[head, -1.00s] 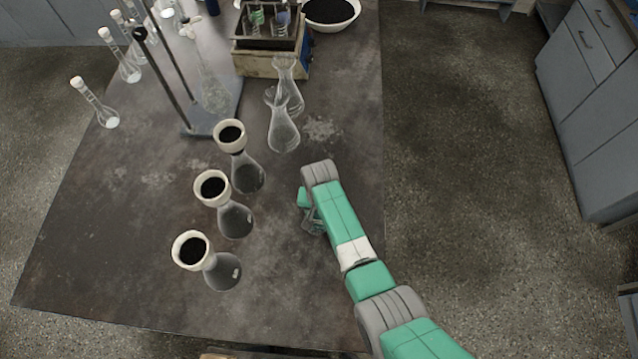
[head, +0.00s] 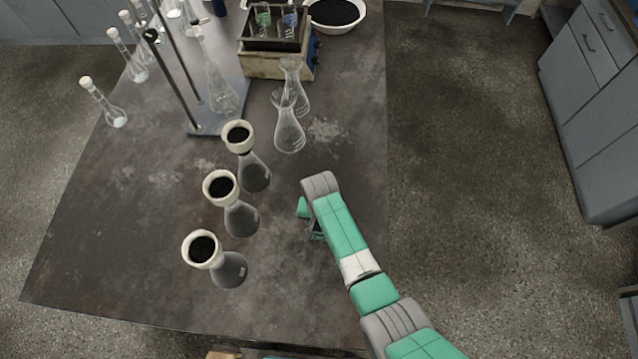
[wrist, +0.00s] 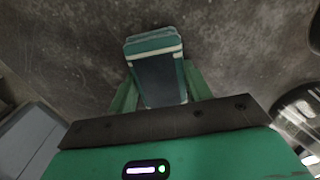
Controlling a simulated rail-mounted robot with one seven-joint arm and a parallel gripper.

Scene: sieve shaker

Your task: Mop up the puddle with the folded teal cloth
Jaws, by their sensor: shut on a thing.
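My gripper (head: 314,228) is low over the right part of the bench, mostly hidden under my arm in the head view. In the wrist view my gripper (wrist: 158,82) is shut on the folded teal cloth (wrist: 153,43). The cloth shows as a small block with a pale stripe and a dark grey face between the green fingers. I cannot tell whether it touches the bench top. No puddle can be clearly made out; the bench (head: 290,310) shows pale blotchy marks, one of them right of the clear flasks.
Three flasks with black-filled funnels (head: 228,268) stand left of my gripper. Two clear flasks (head: 289,135) stand beyond it. The bench's right edge is close by.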

